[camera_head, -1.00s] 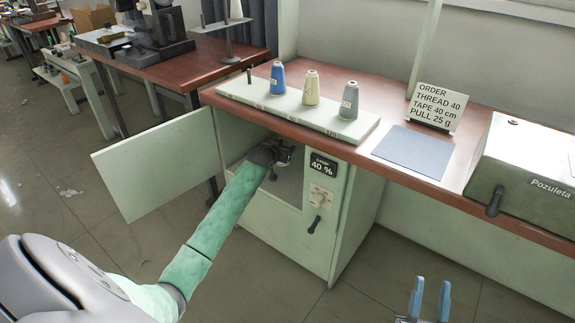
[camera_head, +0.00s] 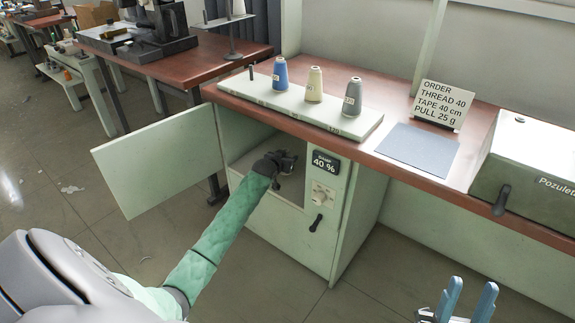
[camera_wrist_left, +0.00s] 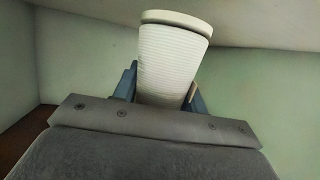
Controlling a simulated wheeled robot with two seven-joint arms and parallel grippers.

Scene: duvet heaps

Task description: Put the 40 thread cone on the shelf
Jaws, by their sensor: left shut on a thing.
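My left gripper (camera_head: 286,160) is inside the open compartment of the pale green cabinet (camera_head: 285,232). In the left wrist view its blue fingers are shut on a white ribbed thread cone (camera_wrist_left: 173,65), whose wide rim points up in the picture. No number shows on this cone, and the head view hardly shows it. A pale board (camera_head: 262,97) on the table carries a blue cone (camera_head: 280,75), a cream cone (camera_head: 314,86) and a grey cone (camera_head: 352,99). A bare peg (camera_head: 251,73) stands left of the blue one. My right gripper (camera_head: 467,297) is open and empty at the bottom right.
The cabinet door (camera_head: 160,172) stands open to the left. A display (camera_head: 325,162) reads 40 % beside the opening. A sign (camera_head: 441,104) reads "Order thread 40, tape 40 cm, pull 25 g". A grey mat (camera_head: 417,149) and a green machine (camera_head: 532,165) are on the table (camera_head: 400,177).

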